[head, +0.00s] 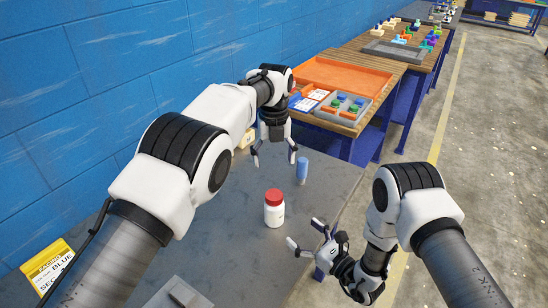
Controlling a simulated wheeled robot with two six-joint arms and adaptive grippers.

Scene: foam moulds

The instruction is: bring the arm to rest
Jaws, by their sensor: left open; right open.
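My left gripper (274,156) is open and empty, with its fingers pointing down above the far part of the grey table (235,250). My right gripper (306,234) is open and empty, low by the table's right edge, with its fingers pointing left. A white bottle with a red cap (274,210) stands upright on the table, left of my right gripper. A blue cylinder (302,170) stands upright behind it, close to the right of my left gripper's fingers but seemingly apart from them.
A yellow card (45,265) is at the lower left, and a grey mould (177,294) is at the near edge. A wooden table beyond holds an orange tray (345,76) and a grey foam tray (343,108) with coloured pieces. A blue wall (100,90) bounds the left.

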